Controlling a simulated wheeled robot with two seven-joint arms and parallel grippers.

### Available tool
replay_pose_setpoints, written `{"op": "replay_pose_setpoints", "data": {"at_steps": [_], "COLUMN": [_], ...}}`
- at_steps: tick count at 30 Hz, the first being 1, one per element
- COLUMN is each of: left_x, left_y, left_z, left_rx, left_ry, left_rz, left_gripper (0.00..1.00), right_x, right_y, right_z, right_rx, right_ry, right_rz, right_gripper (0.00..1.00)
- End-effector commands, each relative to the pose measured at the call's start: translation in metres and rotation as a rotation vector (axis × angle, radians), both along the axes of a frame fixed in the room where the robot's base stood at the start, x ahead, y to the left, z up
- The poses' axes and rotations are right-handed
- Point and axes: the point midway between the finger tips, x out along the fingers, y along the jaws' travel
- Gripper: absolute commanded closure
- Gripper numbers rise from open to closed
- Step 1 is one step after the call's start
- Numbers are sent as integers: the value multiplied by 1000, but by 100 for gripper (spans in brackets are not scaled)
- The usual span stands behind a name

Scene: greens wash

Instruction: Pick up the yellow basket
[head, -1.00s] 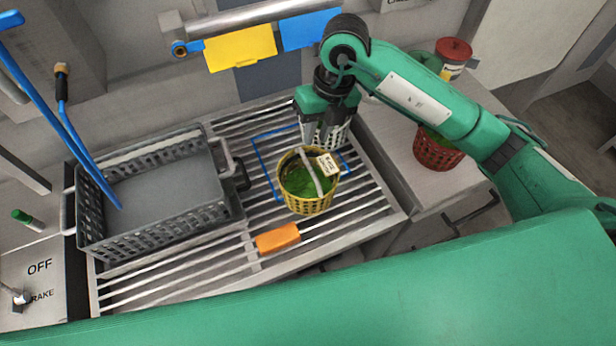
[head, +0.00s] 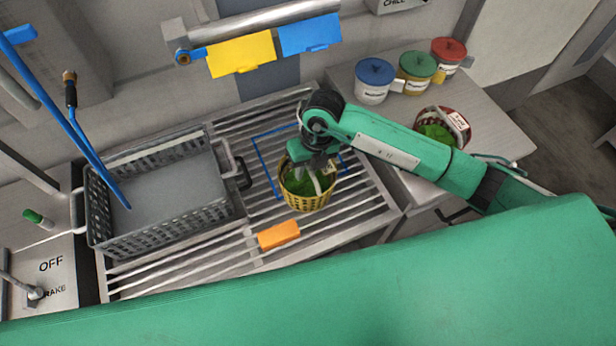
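The yellow basket (head: 308,203) holds green leaves and stands upright on the slatted metal rack, at the front of a blue outlined square (head: 262,172). A pale handle arches over it. My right gripper (head: 318,174) points down over the basket at its handle. My own wrist hides part of the handle and the fingertips, so I cannot tell whether the fingers are open or shut on the handle. My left gripper is not in view; a large green part of my own body fills the bottom of the head view.
A grey crate (head: 110,246) stands left of the basket. An orange block (head: 278,235) lies in front. A red basket (head: 455,121) of greens and blue (head: 374,80), green (head: 417,70) and red (head: 449,51) lidded jars stand on the right counter. A blue wand (head: 88,150) leans into the crate.

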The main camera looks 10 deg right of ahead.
Motion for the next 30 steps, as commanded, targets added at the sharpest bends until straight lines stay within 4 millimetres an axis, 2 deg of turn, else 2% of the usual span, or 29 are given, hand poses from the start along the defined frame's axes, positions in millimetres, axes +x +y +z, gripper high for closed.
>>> {"op": "replay_pose_setpoints", "data": {"at_steps": [8,12,30], "left_x": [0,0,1], "left_y": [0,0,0], "left_z": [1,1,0], "left_rx": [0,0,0], "left_ry": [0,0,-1], "left_rz": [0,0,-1], "left_gripper": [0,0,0], "right_x": [0,0,1], "right_y": [1,1,1], "right_z": [-6,-6,-1], "right_rx": [0,0,2], "right_ry": [-1,-1,-3], "right_rz": [1,1,0], "right_gripper": [79,100,100]}}
